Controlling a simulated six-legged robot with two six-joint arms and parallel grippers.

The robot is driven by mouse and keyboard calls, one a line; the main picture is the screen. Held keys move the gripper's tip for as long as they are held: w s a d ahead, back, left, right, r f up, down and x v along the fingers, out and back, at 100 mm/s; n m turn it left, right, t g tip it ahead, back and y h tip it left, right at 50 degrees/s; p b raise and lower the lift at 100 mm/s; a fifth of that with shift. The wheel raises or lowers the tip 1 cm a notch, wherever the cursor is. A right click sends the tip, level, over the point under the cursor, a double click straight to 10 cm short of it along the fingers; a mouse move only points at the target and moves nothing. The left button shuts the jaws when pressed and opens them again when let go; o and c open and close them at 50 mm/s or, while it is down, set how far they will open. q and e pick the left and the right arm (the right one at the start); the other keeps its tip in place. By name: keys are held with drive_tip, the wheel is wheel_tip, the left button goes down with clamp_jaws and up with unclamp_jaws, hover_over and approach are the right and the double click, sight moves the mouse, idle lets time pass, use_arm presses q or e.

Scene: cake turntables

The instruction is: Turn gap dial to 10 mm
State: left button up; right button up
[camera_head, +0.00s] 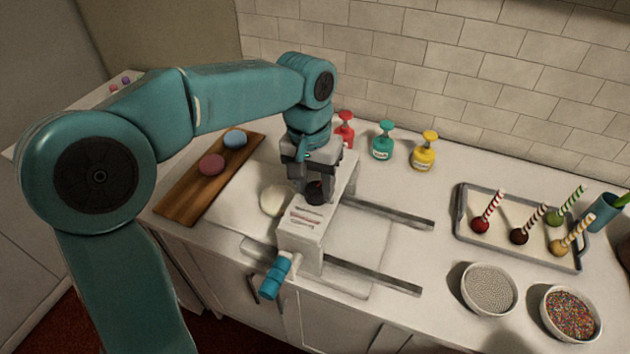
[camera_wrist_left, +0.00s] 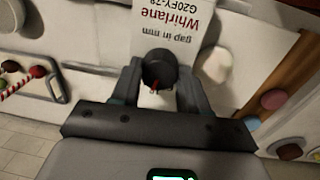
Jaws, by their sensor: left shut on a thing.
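The gap dial is a round dark knob (camera_head: 315,190) on top of the white dough-sheeter-like machine (camera_head: 301,232) on the counter. In the left wrist view the knob (camera_wrist_left: 159,69) has a red pointer mark on it, and the label "gap in mm" is printed beside it. The dial's scale numbers cannot be read. My left gripper (camera_head: 313,188) points down from above and is shut on the knob, one finger on each side in the left wrist view (camera_wrist_left: 160,88). My right gripper is not in view.
A blue-handled crank (camera_head: 275,277) sticks out at the machine's front. Metal rails (camera_head: 385,212) run to its right. A wooden board (camera_head: 190,191) lies left, bottles (camera_head: 383,141) stand behind, and a tray (camera_head: 462,226) and bowls (camera_head: 489,289) sit right.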

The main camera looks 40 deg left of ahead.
sight(308, 188)
use_arm(q)
drive_tip(key=shift+n, duration=1)
drive_tip(key=o, duration=1.1)
drive_tip(key=shift+c, duration=0.2)
drive_tip(key=shift+r, duration=0.1)
drive_tip(key=shift+r, duration=0.4)
wheel_tip(308, 188, up, 15)
drive_tip(key=p, duration=0.2)
drive_tip(key=shift+s+a+r, duration=0.2)
drive_tip(key=shift+s+a, duration=0.1)
drive_tip(key=shift+a, duration=0.15)
